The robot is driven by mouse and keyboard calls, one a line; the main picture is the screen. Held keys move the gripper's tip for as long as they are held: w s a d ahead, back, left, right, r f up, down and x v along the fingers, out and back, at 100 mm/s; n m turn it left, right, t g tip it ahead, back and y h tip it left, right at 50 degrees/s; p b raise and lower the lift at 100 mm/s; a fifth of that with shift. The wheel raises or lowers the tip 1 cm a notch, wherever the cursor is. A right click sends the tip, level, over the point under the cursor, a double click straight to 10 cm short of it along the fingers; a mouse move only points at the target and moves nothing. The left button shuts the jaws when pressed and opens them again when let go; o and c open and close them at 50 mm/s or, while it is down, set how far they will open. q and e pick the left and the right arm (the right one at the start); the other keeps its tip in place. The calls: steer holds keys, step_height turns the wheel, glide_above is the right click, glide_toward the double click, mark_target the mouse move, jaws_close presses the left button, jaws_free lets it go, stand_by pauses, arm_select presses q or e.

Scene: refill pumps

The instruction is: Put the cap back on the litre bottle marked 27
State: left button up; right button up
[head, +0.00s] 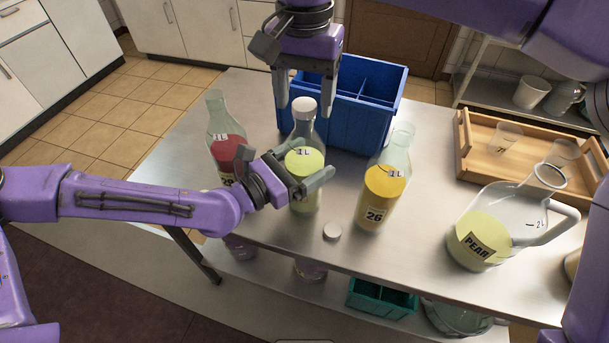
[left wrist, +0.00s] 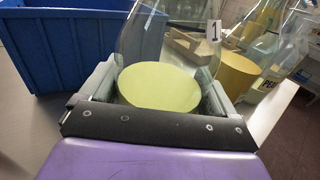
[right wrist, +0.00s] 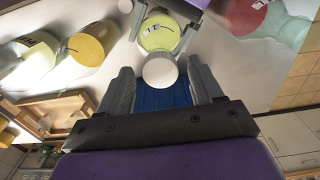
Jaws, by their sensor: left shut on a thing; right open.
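The middle bottle (head: 304,165), marked 1L with pale yellow-green liquid, stands upright on the steel table; its number is hidden. A white cap (head: 304,105) sits on its mouth. My left gripper (head: 312,187) is shut around this bottle's body, which shows in the left wrist view (left wrist: 160,87). My right gripper (head: 306,98) is open and points down, its fingers on either side of the cap. In the right wrist view the cap (right wrist: 160,70) appears between the fingertips; contact is not visible. A second pale cap (head: 332,231) lies on the table in front.
A red-filled bottle (head: 226,140) stands left, its number partly hidden by my left arm. A yellow bottle marked 26 (head: 378,190) stands right, without a cap. A blue divided crate (head: 370,128) is close behind. A large jug (head: 490,225) and wooden tray (head: 480,170) are at right.

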steer(key=shift+f, duration=0.1)
steer(key=c, duration=1.2)
